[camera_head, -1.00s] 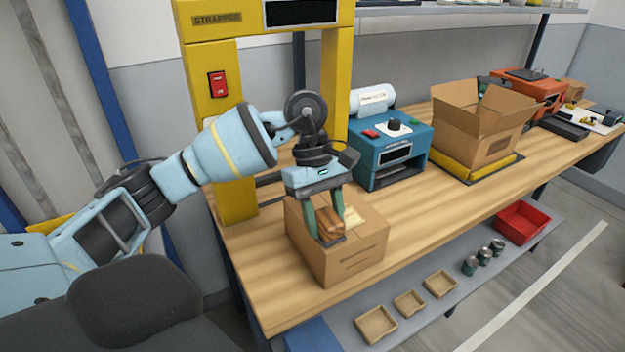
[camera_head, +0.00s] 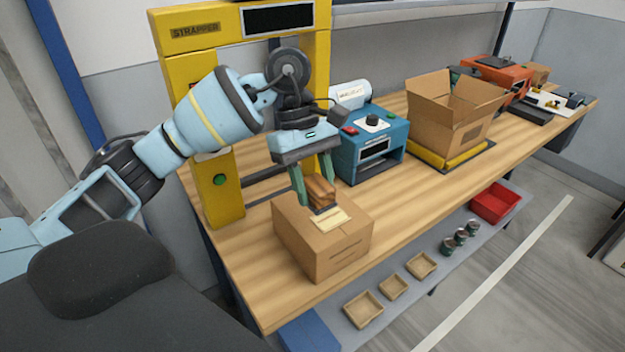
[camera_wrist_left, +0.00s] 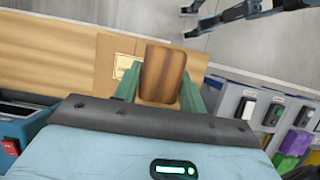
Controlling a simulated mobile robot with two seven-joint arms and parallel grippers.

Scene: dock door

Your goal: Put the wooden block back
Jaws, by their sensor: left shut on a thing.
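The wooden block (camera_head: 320,191) is brown with darker stripes. My left gripper (camera_head: 318,197) is shut on it, with green fingers on either side, just above the back of a closed cardboard box (camera_head: 322,245). I cannot tell whether the block still touches the box top. In the left wrist view the block (camera_wrist_left: 163,74) sits between the fingers of the gripper (camera_wrist_left: 160,92), and the box (camera_wrist_left: 112,62) with its pale label shows behind it. My right gripper is not clearly seen; dark arm parts show at the top of the left wrist view.
A yellow strapper frame (camera_head: 216,170) stands behind the box. A teal label machine (camera_head: 373,150) and an open carton (camera_head: 450,118) are to the right on the bench (camera_head: 420,180). Several small wooden trays (camera_head: 394,287), cans (camera_head: 460,237) and a red bin (camera_head: 495,201) are on the lower shelf.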

